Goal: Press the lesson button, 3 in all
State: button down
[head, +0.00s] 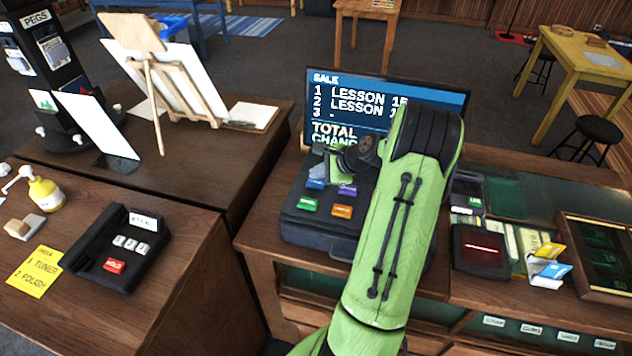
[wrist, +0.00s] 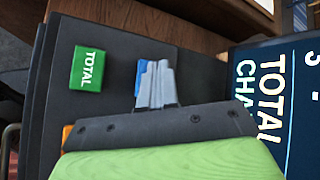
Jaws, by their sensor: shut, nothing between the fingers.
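The till (head: 330,228) is dark, with coloured keys on its sloped top. A blue key (head: 314,184) sits at the far left of the keys, partly hidden by my gripper; its label is unreadable. The purple key (head: 348,190), green key (head: 306,204) and orange key (head: 342,211) are near it. In the wrist view the green key (wrist: 88,68) reads TOTAL. My gripper (head: 319,171) is shut and empty, its fingertips (wrist: 155,68) over the blue key (wrist: 140,78); I cannot tell if they touch. The screen (head: 350,97) lists LESSON on lines 1 and 2, with line 3 blank but for a dash.
A card reader (head: 467,193) and a scanner (head: 480,248) with a red line stand right of the till. A telephone-like black device (head: 118,248), a yellow bottle (head: 45,193) and a yellow note (head: 34,271) are on the left counter. An easel (head: 165,75) stands behind.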

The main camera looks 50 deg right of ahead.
aim_at(319, 184)
jog(key=shift+f, duration=0.4)
jog(key=shift+f+b, duration=0.3)
jog(key=shift+f, duration=0.15)
dwell(0.4)
dwell(0.3)
jog(key=shift+r+p, duration=0.85)
jog(key=shift+r, duration=0.05)
notch_tip(319, 184, up, 5)
jog(key=p, duration=0.5)
jog(key=shift+r, duration=0.2)
jog(key=shift+f, duration=0.15)
